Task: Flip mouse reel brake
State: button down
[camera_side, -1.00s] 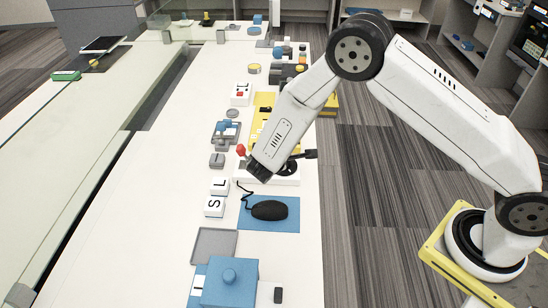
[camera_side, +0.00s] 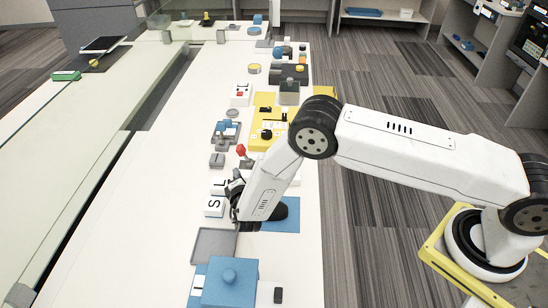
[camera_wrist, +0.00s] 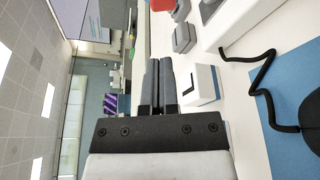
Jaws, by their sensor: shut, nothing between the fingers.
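The black mouse (camera_side: 281,211) lies on a blue mat (camera_side: 288,226) and is partly hidden by my arm in the side view. My gripper (camera_side: 233,187) is shut and empty, low beside the white letter blocks and left of the mouse. In the wrist view my gripper's fingers (camera_wrist: 159,64) are together, beside a white block (camera_wrist: 204,84). A red knob (camera_side: 240,150) stands farther back. I cannot clearly make out the reel or its brake; my arm covers part of that area.
A white block marked S (camera_side: 214,206) stands close to my gripper. A grey tray (camera_side: 197,246) and a blue box (camera_side: 230,284) are nearer the front. A yellow panel (camera_side: 263,137) is farther back.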

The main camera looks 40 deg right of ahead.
aim_at(241, 151)
jog(key=shift+d, duration=0.1)
jog(key=shift+x, duration=5)
jog(key=shift+s+d+r+m, duration=0.25)
jog(key=shift+m, duration=0.25)
jog(key=shift+s+d+r+m+t, duration=0.2)
jog(key=shift+s+d+m+t, duration=0.15)
jog(key=shift+m, duration=0.35)
jog(key=shift+s+d+r+m+t, duration=0.25)
jog(key=shift+s+d+m+t, duration=0.15)
jog(key=shift+m, duration=0.6)
jog(key=m, duration=0.1)
jog(key=s+d+m+h, duration=0.1)
jog(key=m+t, duration=0.1)
jog(key=m, duration=0.1)
jog(key=shift+s+d+r, duration=0.15)
jog(key=shift+s+d, duration=0.4)
